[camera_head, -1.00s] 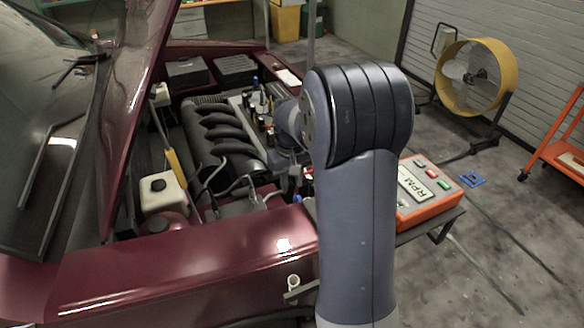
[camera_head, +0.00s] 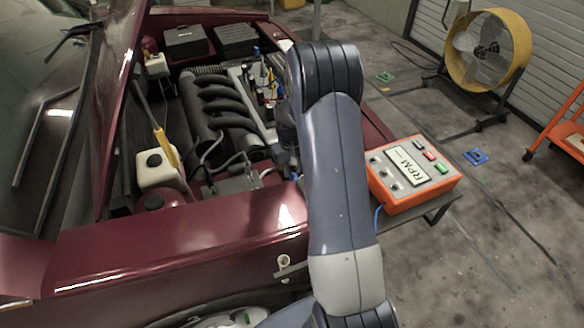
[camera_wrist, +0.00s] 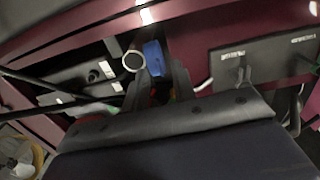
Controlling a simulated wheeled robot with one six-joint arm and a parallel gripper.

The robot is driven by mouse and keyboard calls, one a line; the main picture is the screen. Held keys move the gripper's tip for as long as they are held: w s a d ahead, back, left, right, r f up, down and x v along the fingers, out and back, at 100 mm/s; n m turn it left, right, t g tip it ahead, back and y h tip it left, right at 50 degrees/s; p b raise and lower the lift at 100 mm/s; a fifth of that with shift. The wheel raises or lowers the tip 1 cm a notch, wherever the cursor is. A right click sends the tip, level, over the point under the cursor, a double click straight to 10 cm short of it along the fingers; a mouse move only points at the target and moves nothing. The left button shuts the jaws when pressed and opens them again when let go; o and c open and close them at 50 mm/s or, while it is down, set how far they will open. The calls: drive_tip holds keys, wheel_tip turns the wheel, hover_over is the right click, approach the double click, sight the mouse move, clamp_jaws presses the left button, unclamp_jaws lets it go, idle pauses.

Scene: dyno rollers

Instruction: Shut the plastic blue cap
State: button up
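The blue cap (camera_wrist: 154,56) shows in the wrist view at the upper middle, just beyond my fingertips. A pale round ring, like an open neck (camera_wrist: 133,61), is right beside it on the left. The cap appears tilted up beside the ring rather than over it. My gripper (camera_wrist: 162,76) has its two fingers apart, with a gap between them, and looks empty. I cannot tell whether a fingertip touches the cap. In the head view my arm hides the gripper, and I cannot make out the cap.
The dark red car's open engine bay holds a black ribbed engine (camera_head: 220,120) and a white reservoir with a black lid (camera_head: 157,168). An orange RPM box (camera_head: 412,175) stands right of my arm. A yellow fan (camera_head: 490,50) stands at the back right. Floor on the right is mostly clear.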

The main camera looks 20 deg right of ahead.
drive_tip(key=shift+f, duration=0.4)
drive_tip(key=shift+c, duration=0.2)
clamp_jaws()
